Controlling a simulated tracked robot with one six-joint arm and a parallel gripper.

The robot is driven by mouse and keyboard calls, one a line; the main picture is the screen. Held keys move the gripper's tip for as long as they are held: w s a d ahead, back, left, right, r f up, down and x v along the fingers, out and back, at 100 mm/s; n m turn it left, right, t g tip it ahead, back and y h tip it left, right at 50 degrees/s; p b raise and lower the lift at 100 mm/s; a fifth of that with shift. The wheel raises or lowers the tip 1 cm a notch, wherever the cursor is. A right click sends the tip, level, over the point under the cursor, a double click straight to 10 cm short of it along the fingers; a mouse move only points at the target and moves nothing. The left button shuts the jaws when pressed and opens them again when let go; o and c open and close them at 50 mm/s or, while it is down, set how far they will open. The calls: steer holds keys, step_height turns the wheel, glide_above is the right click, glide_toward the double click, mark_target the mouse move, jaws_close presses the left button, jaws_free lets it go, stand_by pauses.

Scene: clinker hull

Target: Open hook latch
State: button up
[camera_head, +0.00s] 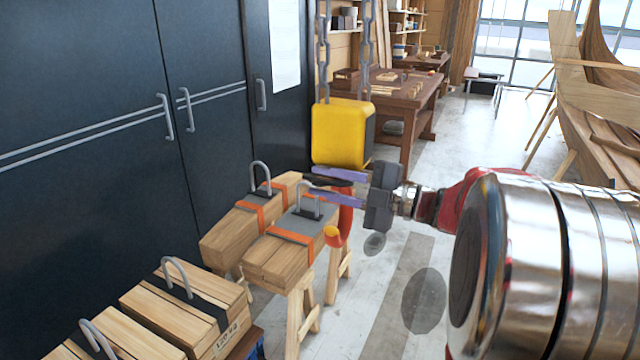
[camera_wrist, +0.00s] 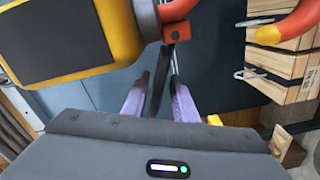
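A yellow hoist block (camera_head: 340,133) hangs on chains; its side fills the upper left of the wrist view (camera_wrist: 110,20). Below it hangs an orange-red hook (camera_head: 345,220) with a yellow tip; the hook's curved part shows at upper right in the wrist view (camera_wrist: 300,22). The dark, thin hook latch (camera_head: 327,182) sits below the block. In the wrist view the latch (camera_wrist: 160,82) lies between my purple fingers. My gripper (camera_head: 312,181) is open around it. I cannot tell whether either finger touches the latch.
Strapped timber bundles with metal shackles (camera_head: 290,250) rest on trestles just below and left of the hook. More bundles (camera_head: 165,310) stand at front left. Dark cabinets (camera_head: 90,130) line the left side. Floor is clear behind, towards a workbench (camera_head: 410,95); a wooden hull (camera_head: 600,90) stands right.

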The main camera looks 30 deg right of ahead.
steer(key=v, duration=1.3)
steer(key=shift+d, duration=0.1)
stand_by(0.3)
